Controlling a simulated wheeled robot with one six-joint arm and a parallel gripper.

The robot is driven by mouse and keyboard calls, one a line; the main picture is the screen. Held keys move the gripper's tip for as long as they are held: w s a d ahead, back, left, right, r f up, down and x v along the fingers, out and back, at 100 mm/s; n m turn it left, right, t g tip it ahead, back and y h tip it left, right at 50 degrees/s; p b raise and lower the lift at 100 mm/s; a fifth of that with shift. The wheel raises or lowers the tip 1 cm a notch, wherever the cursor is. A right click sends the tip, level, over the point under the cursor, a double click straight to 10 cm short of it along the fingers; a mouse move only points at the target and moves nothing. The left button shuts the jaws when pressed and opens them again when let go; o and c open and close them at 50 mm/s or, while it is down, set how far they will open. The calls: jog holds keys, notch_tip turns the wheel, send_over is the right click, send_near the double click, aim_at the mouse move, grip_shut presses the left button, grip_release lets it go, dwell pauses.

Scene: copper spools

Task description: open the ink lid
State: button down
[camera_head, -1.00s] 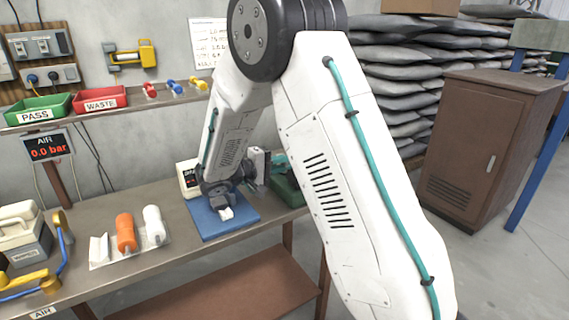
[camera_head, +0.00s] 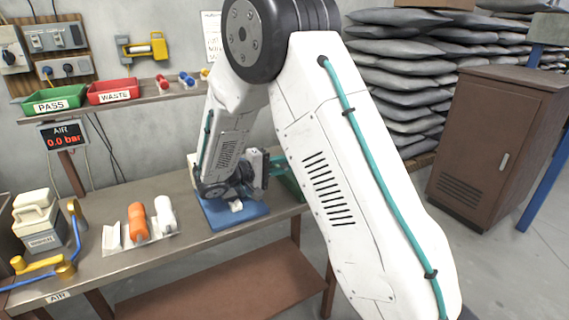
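I cannot pick out an ink lid for certain. My gripper (camera_head: 232,194) is small and dark at the end of my white arm, low over a blue mat (camera_head: 218,222) on the bench. A small white piece (camera_head: 236,206) shows at its tip, over the mat; I cannot tell whether it is held or lies there. The fingers are too small and hidden to read. A pale device stands behind my gripper, mostly hidden by my arm. A white-topped grey box (camera_head: 38,220) with a handle and an unreadable label stands at the bench's left end.
An orange roll (camera_head: 138,220) and white pieces lie on a pale sheet left of the mat. Blue-and-yellow piping (camera_head: 72,240) runs by the box. A brown cabinet (camera_head: 495,145) stands right.

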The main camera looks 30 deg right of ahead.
jog(key=shift+s+f, duration=0.1)
jog(key=shift+f, duration=0.25)
jog(key=c, duration=1.6)
grip_release()
jog(key=shift+d, duration=0.15)
jog(key=a, duration=0.7)
jog(key=shift+w+a+r, duration=0.25)
jog(key=shift+a+r, duration=0.15)
